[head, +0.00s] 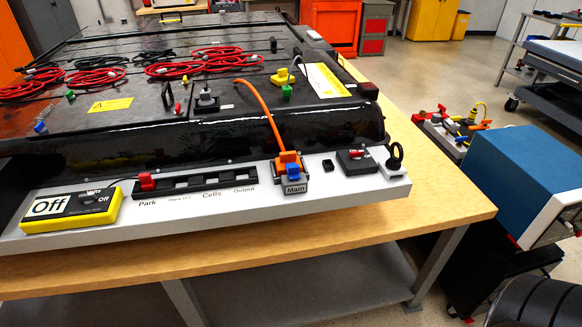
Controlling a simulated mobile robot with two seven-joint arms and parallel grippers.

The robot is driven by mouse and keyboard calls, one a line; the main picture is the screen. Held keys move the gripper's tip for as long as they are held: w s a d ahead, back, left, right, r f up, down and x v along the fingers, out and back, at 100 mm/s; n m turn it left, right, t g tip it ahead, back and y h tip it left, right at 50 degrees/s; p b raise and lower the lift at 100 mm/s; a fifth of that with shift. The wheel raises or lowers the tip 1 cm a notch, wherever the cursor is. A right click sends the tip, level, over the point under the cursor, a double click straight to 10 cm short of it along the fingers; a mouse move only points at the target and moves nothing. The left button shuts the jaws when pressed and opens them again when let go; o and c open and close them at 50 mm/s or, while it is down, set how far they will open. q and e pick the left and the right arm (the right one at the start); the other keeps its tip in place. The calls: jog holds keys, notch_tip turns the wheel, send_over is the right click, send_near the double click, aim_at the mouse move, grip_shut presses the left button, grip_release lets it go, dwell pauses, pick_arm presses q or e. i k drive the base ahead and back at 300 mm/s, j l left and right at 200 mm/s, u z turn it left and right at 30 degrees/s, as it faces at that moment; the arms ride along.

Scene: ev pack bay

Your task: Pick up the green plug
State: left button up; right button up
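A small green plug (287,91) sits on the black top of the battery pack (235,110), just in front of a yellow connector (282,77). A second, smaller green piece (70,95) lies on the pack's left side, near the red cable coils. It is too small to tell what it is. Neither of my grippers shows in the head view.
A grey panel (225,209) along the pack's front carries a yellow meter (70,209) reading Off, a slotted strip, an orange connector (289,160) with its cable and a black key switch. Red cable coils (205,61) lie on the pack. A blue box (520,180) stands at right.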

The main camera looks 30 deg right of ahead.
aim_at(286, 92)
jog(key=z, duration=1.3)
